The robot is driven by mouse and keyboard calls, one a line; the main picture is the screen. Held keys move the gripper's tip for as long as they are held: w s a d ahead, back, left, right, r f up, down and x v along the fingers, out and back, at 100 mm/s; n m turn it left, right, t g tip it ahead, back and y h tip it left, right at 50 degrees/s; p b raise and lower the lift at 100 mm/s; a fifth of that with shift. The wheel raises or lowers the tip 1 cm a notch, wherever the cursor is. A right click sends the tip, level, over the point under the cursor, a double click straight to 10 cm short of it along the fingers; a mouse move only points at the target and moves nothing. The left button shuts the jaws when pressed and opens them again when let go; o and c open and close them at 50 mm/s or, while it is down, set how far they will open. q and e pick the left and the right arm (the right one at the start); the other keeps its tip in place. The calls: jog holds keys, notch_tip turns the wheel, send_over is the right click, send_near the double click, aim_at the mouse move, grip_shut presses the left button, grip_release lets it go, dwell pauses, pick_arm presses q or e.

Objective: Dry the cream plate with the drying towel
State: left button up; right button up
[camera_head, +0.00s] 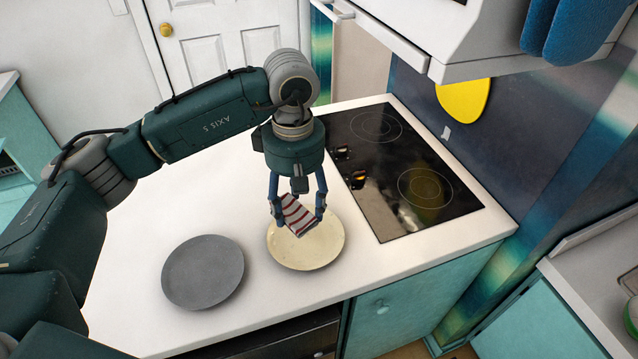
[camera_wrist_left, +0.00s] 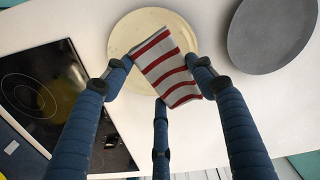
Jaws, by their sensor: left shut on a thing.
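The cream plate (camera_head: 306,255) lies flat on the white counter. It also shows in the left wrist view (camera_wrist_left: 128,37). My left gripper (camera_head: 298,212) is above the plate, pointing down, shut on the drying towel (camera_head: 297,216), a small white cloth with red stripes. In the left wrist view the towel (camera_wrist_left: 165,68) sits between the fingers and covers part of the plate. I cannot tell whether the towel touches the plate. My right gripper is not in view.
A grey plate (camera_head: 203,272) lies on the counter to the left of the cream plate. A black cooktop (camera_head: 400,172) is set in the counter at the right. A white cabinet or hood (camera_head: 440,35) with blue cloths (camera_head: 572,30) overhangs at upper right. The counter's front edge is close to both plates.

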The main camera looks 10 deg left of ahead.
pick_arm(q)
jog(key=w+d+n+p, duration=0.1)
jog(key=w+n, duration=0.1)
jog(key=n, duration=0.2)
jog(key=n+b, duration=0.1)
jog(key=b, duration=0.2)
send_over(308, 234)
jog(key=shift+f, duration=3.55)
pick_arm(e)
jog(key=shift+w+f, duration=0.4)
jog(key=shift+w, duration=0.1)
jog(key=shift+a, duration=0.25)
pick_arm(q)
jog(key=shift+d+f+b, duration=0.1)
jog(key=shift+f+b, duration=1.3)
jog(key=shift+f, duration=0.1)
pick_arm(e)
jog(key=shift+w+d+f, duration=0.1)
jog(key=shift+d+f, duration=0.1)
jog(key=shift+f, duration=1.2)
